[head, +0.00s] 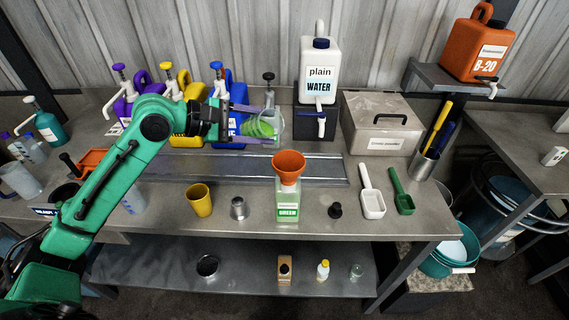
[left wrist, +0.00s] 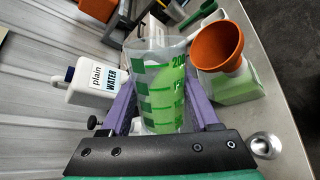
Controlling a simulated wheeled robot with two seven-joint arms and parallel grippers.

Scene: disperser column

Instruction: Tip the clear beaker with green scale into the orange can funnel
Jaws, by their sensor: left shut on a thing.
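My left gripper (head: 262,125) has purple fingers shut around the clear beaker (head: 268,121), held above the back of the bench. In the left wrist view the beaker (left wrist: 158,85) shows its green scale bands and green contents, whose surface slants across the scale. The beaker looks tilted in the head view. The orange funnel (head: 289,166) sits upright in the can labelled GREEN (head: 287,205), to the right of and nearer than the beaker. The funnel (left wrist: 217,46) and can (left wrist: 228,87) also show in the left wrist view, apart from the beaker. My right gripper is out of view.
The plain water jug (head: 319,72) and a grey box (head: 382,124) stand behind. A yellow cup (head: 199,200) and a metal cup (head: 239,208) stand left of the can. A black stopper (head: 335,210) and scoops (head: 371,192) lie right. A metal rail strip (head: 240,169) crosses the bench.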

